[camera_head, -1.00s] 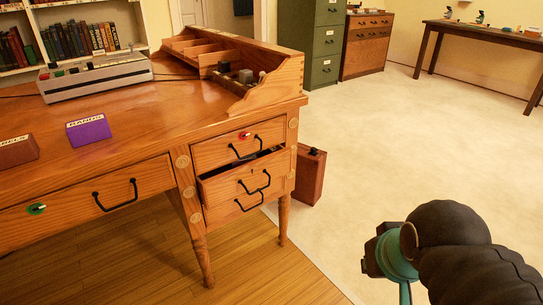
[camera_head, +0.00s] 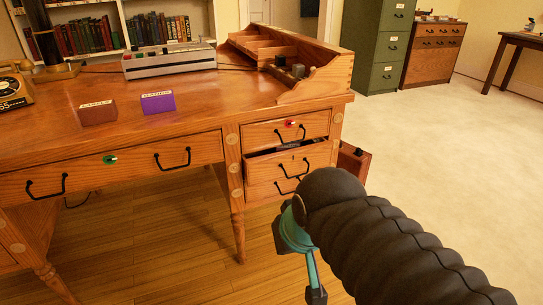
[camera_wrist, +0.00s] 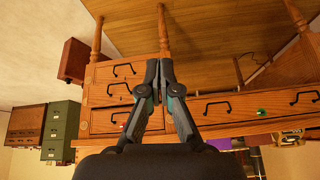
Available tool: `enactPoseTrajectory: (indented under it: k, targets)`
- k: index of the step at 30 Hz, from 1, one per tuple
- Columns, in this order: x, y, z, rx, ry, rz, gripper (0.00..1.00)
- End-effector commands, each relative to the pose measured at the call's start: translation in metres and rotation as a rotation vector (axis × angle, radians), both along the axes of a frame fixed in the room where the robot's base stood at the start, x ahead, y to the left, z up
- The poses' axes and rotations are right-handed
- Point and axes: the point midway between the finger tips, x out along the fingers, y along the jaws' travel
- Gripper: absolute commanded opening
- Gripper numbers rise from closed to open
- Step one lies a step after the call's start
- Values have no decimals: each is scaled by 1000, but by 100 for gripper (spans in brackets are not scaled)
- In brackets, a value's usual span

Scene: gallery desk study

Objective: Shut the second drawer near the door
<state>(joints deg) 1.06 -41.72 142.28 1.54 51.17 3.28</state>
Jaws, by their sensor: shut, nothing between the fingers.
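The wooden desk (camera_head: 200,82) has a stack of three drawers at its right end. The second drawer (camera_head: 262,169) stands pulled out a little, with a dark gap above its front and a black handle. The top drawer (camera_head: 262,136), with a red lock tag, looks shut. In the wrist view the desk is upside down, and the second drawer (camera_wrist: 99,92) shows left of the fingers. My gripper (camera_head: 316,295) is in front of and below the drawers, apart from them. In the wrist view my gripper (camera_wrist: 160,65) is shut and empty.
A red-brown case (camera_head: 354,163) stands on the floor beside the desk's right end, partly hidden by my arm. A green cabinet (camera_head: 385,45) and a wooden chest (camera_head: 432,58) stand behind. Two small boxes lie on the desktop.

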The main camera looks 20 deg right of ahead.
Motion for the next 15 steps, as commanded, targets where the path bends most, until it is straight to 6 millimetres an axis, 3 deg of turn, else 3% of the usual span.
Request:
enactPoseTrajectory:
  k: [5, 8, 15]
  targets:
    - [42, -10, 1, 252, 2, -372, 0]
    - [78, -23, 4, 462, 1, -672, 0]
    - [166, -84, 3, 998, 1, -1407, 0]
